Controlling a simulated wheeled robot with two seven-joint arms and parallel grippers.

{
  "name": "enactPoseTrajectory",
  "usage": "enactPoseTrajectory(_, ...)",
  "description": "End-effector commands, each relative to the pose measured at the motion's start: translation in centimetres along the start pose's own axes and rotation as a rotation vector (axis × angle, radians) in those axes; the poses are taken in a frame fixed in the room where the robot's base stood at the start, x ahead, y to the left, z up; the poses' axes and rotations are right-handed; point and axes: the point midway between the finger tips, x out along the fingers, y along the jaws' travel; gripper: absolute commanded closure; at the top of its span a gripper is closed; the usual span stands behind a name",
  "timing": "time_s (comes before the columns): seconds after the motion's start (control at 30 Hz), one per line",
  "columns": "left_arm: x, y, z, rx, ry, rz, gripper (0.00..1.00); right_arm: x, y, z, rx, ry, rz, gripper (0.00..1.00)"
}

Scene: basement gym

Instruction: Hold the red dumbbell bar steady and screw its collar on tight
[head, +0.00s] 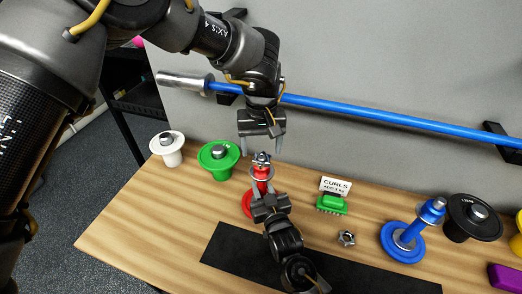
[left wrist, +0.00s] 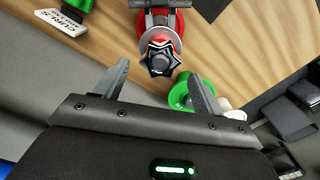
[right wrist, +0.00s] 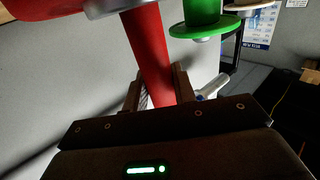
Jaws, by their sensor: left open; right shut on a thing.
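The red dumbbell stands upright on the wooden bench; its red bar (head: 262,175) also shows in the right wrist view (right wrist: 150,55). My right gripper (head: 266,192) is shut on the bar, a finger on each side in the right wrist view (right wrist: 156,88). A star-shaped metal collar (head: 261,158) sits at the bar's top end, seen from above in the left wrist view (left wrist: 160,58). I cannot tell how tight it is. My left gripper (head: 263,145) is open and empty just above the collar, fingers apart in the left wrist view (left wrist: 156,88).
A loose star collar (head: 346,238) lies right of the dumbbell, near a green brush (head: 331,204) and a card (head: 335,186). White (head: 168,147), green (head: 218,159) and blue dumbbells (head: 404,240) stand around. A blue barbell (head: 370,114) hangs behind. A black mat (head: 225,247) lies in front.

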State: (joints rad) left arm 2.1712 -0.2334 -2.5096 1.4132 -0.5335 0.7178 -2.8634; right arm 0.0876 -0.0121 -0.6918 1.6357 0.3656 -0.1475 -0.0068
Motion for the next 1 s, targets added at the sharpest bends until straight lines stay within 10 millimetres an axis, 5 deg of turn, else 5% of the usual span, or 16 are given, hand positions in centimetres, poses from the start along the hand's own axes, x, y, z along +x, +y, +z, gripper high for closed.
enactPoseTrajectory(0.2, -2.3, 0.0, 0.0, 0.0, 0.001, 0.0, 0.31, 0.0, 0.0, 0.1, -0.001, -0.001, 0.001, 1.0)
enactPoseTrajectory(0.57, -1.6, -0.1, 0.2, -0.002, -0.015, 0.0, 0.35, 0.0, 0.0, 0.1, 0.0, -0.001, 0.001, 1.0)
enactPoseTrajectory(0.73, -0.4, 3.0, 2.2, -0.021, -0.096, 0.089, 0.35, 0.0, 0.0, 0.1, 0.0, -0.001, 0.001, 1.0)
enactPoseTrajectory(1.0, -1.3, 4.9, 2.5, -0.786, -0.149, 0.097, 0.35, 0.0, 0.0, 0.1, 0.0, -0.001, 0.001, 1.0)
